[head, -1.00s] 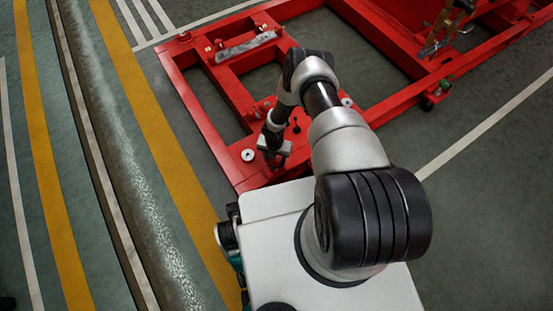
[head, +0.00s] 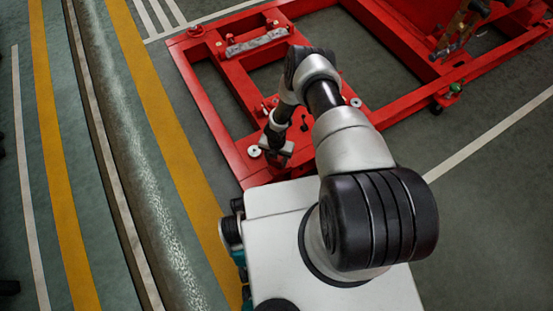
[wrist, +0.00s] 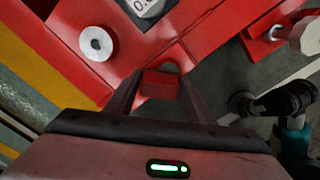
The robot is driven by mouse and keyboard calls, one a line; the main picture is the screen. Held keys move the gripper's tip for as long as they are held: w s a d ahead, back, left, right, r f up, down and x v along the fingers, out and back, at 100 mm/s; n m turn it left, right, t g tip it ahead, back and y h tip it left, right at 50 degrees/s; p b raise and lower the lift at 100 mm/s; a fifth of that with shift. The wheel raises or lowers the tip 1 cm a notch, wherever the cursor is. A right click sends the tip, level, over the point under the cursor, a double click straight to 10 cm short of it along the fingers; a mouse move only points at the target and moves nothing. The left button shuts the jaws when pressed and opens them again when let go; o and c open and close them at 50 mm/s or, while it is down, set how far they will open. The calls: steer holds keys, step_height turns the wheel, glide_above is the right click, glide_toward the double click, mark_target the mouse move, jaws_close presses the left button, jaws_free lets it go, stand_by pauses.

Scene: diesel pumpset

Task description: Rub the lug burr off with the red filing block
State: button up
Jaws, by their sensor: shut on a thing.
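My gripper (wrist: 160,94) is shut on the red filing block (wrist: 160,84), which shows between the two fingers in the wrist view. The block is over or close to the red frame; I cannot tell whether it touches it. In the head view my gripper (head: 279,154) is low at the near left corner of the red pumpset frame (head: 220,122), and the block is not discernible there. I cannot make out the lug burr in either view.
A pale round disc (wrist: 96,43) sits on the red frame left of the block; it also shows in the head view (head: 254,151). A grey piece marked with digits (wrist: 147,5) is at the wrist view's top edge. A pipe (head: 125,150) runs along the left floor.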

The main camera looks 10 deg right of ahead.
steer(key=shift+d+f, duration=0.2)
steer(key=shift+d, duration=0.45)
steer(key=shift+c, duration=0.9)
steer(key=shift+w+d+r, duration=0.1)
steer(key=shift+w+d, duration=0.1)
steer(key=shift+d, duration=0.25)
steer(key=shift+w+d+r, duration=0.1)
steer(key=shift+w+d, duration=0.1)
steer(key=shift+d, duration=0.25)
step_height(320, 180, up, 8)
steer(key=p, duration=0.4)
steer(key=shift+p, duration=0.3)
